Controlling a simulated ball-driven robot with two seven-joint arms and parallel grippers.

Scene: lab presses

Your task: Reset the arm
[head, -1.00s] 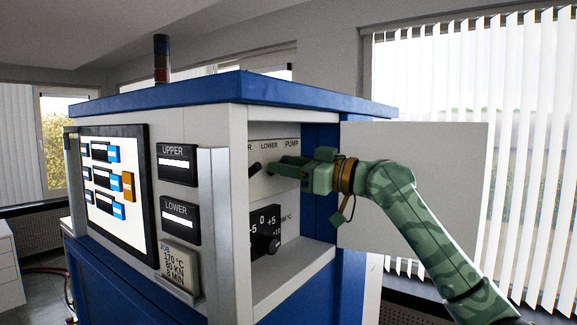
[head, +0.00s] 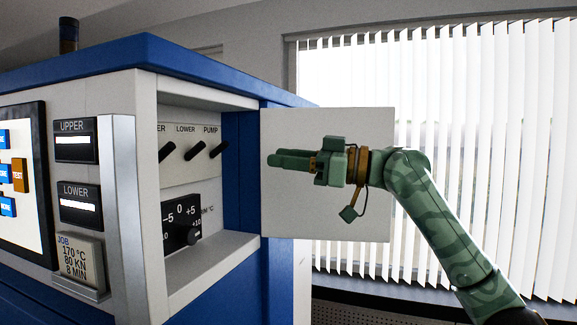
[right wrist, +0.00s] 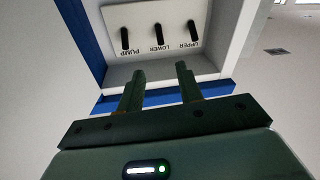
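My right gripper (head: 275,159) is outside the press compartment, in front of the open white door panel (head: 330,220). In the right wrist view the two fingers (right wrist: 160,76) stand apart with nothing between them. My right arm reaches in from the lower right, bent at the elbow. My left gripper is not in view.
The blue-and-white press (head: 215,82) fills the left side. Its open compartment holds the upper switch (head: 167,151), lower switch (head: 195,150) and pump switch (head: 218,149), above a dial (head: 184,237). Blinds (head: 450,120) hang behind my arm.

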